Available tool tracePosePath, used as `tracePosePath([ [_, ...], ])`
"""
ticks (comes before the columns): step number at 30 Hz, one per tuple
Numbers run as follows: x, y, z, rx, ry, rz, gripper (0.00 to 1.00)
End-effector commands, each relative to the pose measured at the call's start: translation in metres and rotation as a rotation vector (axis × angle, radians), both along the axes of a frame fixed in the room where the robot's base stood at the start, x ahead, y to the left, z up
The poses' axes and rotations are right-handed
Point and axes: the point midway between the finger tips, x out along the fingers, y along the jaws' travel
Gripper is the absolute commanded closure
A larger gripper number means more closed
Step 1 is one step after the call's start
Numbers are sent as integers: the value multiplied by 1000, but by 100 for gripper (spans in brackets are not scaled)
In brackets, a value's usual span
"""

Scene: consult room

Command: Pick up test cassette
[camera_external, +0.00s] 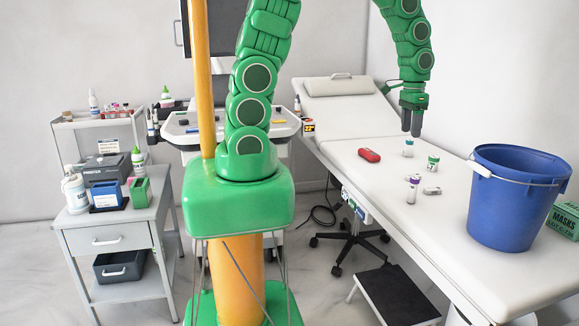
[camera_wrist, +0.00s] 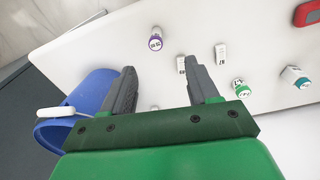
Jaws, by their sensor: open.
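Several small white items lie on the padded couch top (camera_external: 460,214). One flat white piece with dark markings (camera_wrist: 222,55) lies to the right of my fingers in the wrist view. Another white piece (camera_wrist: 181,65) shows just beyond the gap between my fingers. I cannot tell for certain which of these is the test cassette. In the external view a small white-grey piece (camera_external: 432,190) lies near the couch middle. My gripper (camera_external: 411,132) is open and empty, above the couch's far part, pointing down. It also shows in the wrist view (camera_wrist: 165,82).
A purple-capped bottle (camera_wrist: 155,38), a green-capped bottle (camera_wrist: 240,87) and a teal-capped bottle (camera_wrist: 295,77) stand around. A red case (camera_external: 369,155) lies at the couch's left side. A large blue bucket (camera_external: 512,205) and a mask box (camera_external: 566,219) stand at right.

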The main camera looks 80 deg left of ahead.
Motion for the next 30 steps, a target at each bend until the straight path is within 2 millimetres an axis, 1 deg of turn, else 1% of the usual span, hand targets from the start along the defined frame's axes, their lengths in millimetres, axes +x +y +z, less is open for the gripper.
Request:
tracePosePath([
  [1,9,1,-10,0,-2,-3,40],
  [6,42,5,-38,0,-28,-12,40],
  [11,69,8,-68,0,-48,-21,40],
  [18,106,15,-114,4,-78,-33,40],
  [21,118,18,-130,5,-93,-38,40],
  [24,126,19,-144,6,-98,-40,40],
  [30,132,21,-155,8,-105,-42,40],
])
